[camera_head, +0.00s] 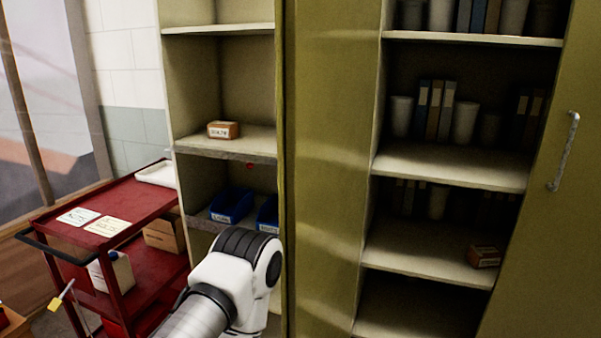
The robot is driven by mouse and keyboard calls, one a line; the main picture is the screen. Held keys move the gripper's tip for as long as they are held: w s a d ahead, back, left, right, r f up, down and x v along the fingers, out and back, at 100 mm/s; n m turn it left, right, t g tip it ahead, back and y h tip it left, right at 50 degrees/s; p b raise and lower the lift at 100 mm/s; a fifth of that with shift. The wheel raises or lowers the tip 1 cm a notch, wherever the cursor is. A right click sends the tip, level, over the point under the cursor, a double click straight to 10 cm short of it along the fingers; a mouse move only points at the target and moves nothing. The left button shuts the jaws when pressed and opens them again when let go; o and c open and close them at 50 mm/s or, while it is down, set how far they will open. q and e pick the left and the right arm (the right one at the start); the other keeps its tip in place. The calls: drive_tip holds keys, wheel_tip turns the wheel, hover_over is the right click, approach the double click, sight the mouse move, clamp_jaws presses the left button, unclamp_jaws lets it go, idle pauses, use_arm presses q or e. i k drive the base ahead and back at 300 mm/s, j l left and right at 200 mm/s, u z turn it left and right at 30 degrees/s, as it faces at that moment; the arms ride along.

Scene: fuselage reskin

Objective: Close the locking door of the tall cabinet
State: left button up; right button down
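The tall olive cabinet (450,165) stands in front of me, its dark shelved inside showing. A plain olive panel (333,120) stands upright at the left of this opening. A door-like olive panel with a metal bar handle (565,150) stands at its right. The shelves between the two panels are exposed. I cannot tell how the panels are hinged, and no lock is clear on them. A white and black link of my arm shows at the bottom, in front of the left shelves. Neither of my grippers is in view.
Open shelves (225,146) at the left hold a small box (223,130) and blue bins (231,205). Binders (433,110) and pots fill the cabinet's shelves.

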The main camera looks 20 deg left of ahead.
sight(326, 51)
drive_tip(key=j+z, duration=0.35)
drive_tip(key=j, duration=0.65)
drive_tip(key=k+j+z, duration=0.1)
drive_tip(key=j+z, duration=0.25)
drive_tip(key=j, duration=0.6)
drive_tip(key=i+j+z, duration=0.1)
drive_tip(key=i+j, duration=0.4)
drive_tip(key=j, duration=0.2)
drive_tip(key=i+z, duration=0.05)
